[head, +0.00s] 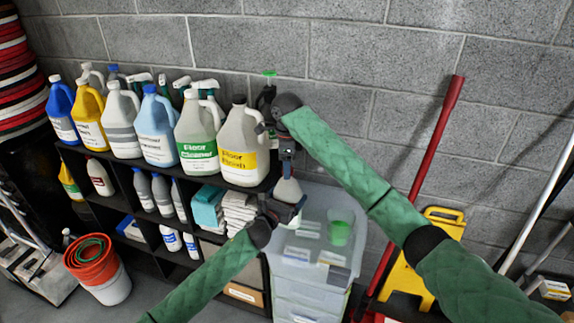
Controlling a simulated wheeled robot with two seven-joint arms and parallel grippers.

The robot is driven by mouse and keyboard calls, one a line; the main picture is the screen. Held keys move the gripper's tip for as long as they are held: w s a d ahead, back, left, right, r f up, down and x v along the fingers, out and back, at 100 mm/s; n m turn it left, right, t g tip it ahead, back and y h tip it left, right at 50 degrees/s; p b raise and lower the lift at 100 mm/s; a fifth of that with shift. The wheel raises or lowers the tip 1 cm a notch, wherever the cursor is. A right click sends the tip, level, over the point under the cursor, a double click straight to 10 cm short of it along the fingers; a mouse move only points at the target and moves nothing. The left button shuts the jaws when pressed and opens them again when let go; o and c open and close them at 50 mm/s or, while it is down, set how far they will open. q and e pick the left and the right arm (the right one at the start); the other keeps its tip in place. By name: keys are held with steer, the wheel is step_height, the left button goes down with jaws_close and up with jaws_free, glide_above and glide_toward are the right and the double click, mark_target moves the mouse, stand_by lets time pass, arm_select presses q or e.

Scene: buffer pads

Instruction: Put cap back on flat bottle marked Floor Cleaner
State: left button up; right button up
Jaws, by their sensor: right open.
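A pale bottle-like object (288,190) with sloping shoulders is upright above the front left of the clear drawer unit. My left gripper (284,206) comes in from below and is shut around its lower part. My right gripper (286,152) is open just above its top, pointing down. The gripper hides the top, so I cannot tell whether a cap is there. No label can be read on it. A large jug with a green label (198,149), seemingly reading Floor Cleaner, stands on the shelf's top. No loose cap can be made out.
A jug with a yellow label (238,160) stands close left of my grippers, among several jugs on the black shelf. The clear drawer unit (310,262) holds a green cup (340,230) and small packets. A red pole (420,170) leans at right, by a yellow floor sign (408,282).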

steer(key=shift+r, duration=2.2)
steer(key=shift+c, duration=0.4)
